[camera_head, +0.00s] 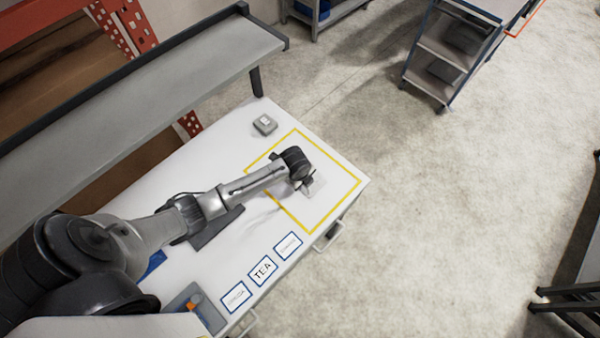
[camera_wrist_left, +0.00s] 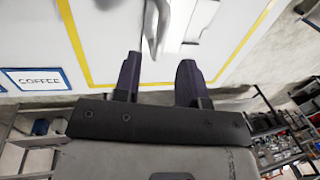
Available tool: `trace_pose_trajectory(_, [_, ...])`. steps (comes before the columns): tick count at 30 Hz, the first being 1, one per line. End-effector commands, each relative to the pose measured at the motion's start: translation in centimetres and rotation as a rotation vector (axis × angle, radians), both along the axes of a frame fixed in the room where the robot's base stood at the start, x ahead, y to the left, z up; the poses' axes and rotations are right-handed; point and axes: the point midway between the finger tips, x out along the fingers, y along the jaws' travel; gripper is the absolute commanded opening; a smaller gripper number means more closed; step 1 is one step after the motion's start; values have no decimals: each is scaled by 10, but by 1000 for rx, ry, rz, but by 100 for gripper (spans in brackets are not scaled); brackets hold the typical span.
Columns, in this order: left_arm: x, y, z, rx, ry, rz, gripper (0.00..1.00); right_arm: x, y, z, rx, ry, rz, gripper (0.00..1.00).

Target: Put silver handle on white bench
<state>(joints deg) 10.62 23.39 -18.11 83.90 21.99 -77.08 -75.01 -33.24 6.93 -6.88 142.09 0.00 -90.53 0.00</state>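The white bench (camera_head: 213,262) runs diagonally under my left arm, with a yellow taped rectangle (camera_head: 344,204) at its far right end. My left gripper (camera_head: 305,184) is above this rectangle. In the left wrist view, my left gripper's two dark fingers (camera_wrist_left: 158,85) are apart with nothing between the tips. A curved silver piece (camera_wrist_left: 154,28), perhaps the silver handle, lies just beyond the fingertips over the white surface (camera_wrist_left: 105,35). A pale grey block (camera_wrist_left: 190,18) is beside it. Whether the two are joined is unclear. My right gripper is out of view.
A small grey box (camera_head: 265,125) stands behind the rectangle. Label cards, including TEA (camera_head: 263,270), line the front edge. A tray (camera_head: 207,311) with an orange item is near left. A grey shelf (camera_head: 140,88) runs behind the bench.

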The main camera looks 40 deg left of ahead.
Motion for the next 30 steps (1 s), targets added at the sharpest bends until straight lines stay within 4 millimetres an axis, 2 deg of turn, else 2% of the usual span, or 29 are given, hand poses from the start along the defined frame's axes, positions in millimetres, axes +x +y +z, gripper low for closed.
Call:
trace_pose_trajectory(6, [-7, 0, 38, 2, -2, -3, 38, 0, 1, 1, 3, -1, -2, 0])
trace_pose_trajectory(12, [-11, -1, 59, 0, -1, -2, 38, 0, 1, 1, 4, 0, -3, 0])
trace_pose_trajectory(18, [-13, -1, 67, 0, 1, -1, 38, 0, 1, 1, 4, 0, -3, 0])
trace_pose_trajectory(30, [-13, -1, 67, 0, 2, 0, 38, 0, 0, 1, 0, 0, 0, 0])
